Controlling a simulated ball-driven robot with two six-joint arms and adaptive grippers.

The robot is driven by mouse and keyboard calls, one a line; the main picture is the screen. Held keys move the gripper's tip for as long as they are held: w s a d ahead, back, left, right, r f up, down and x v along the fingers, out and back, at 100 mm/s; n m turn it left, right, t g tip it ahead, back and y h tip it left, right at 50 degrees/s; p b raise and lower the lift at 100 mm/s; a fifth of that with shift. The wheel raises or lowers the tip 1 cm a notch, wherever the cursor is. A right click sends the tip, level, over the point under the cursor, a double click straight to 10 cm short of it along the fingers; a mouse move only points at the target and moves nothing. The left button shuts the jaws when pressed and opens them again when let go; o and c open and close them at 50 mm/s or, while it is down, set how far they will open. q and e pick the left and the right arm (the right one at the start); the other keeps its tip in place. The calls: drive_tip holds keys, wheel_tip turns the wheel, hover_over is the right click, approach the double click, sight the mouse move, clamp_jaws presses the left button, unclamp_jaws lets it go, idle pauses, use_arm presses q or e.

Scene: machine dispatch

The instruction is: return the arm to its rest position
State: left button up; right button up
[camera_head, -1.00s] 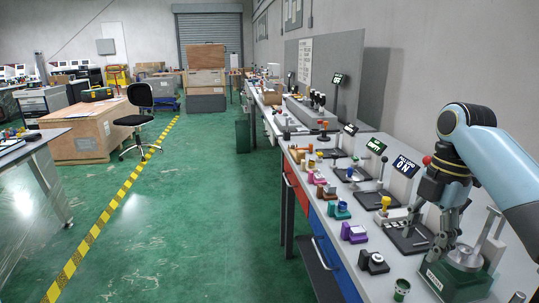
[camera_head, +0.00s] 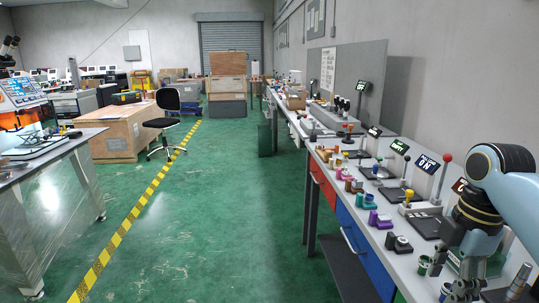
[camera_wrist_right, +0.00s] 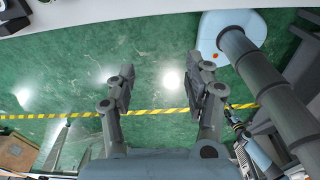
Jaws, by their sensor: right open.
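My right arm enters the head view from the right, with a light-blue link and a dark banded wrist. My right gripper (camera_head: 464,291) points down at the near right end of the bench, partly cut off by the lower edge. In the right wrist view my right gripper (camera_wrist_right: 161,80) has its two fingers wide apart. Nothing is between them, and green floor shows through the gap. My left gripper does not show in the head view.
The workbench (camera_head: 345,215) runs along the right, carrying coloured parts, small screens and a red-knobbed lever (camera_head: 443,172). A metal table (camera_head: 60,160) is at left. The green floor (camera_head: 220,230) between is clear, with a yellow-black stripe.

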drive_tip(key=s+a+m+t+h, duration=0.1)
drive_tip(key=s+a+m+t, duration=0.1)
drive_tip(key=s+m, duration=0.85)
drive_tip(key=s+a+m+t+h, duration=0.1)
drive_tip(key=s+a+m+t, duration=0.1)
drive_tip(key=s+m, duration=0.8)
drive_tip(key=s+d+f+n+g+b, duration=0.1)
drive_tip(key=s+f+b, duration=0.3)
drive_tip(key=f, duration=1.4)
drive_tip(key=s+d+f+n+g+b, duration=0.15)
drive_tip(key=f+b, duration=0.45)
drive_tip(key=f, duration=1.2)
use_arm(q)
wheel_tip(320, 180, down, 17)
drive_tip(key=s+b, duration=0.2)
drive_tip(key=b, duration=0.5)
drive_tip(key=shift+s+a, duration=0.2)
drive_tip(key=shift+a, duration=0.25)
use_arm(e)
drive_tip(key=s+f, duration=0.9)
drive_tip(key=f, duration=0.2)
drive_tip(key=s+f, duration=0.9)
drive_tip(key=f, duration=0.3)
drive_tip(key=shift+d+f, duration=0.25)
drive_tip(key=shift+d, duration=0.15)
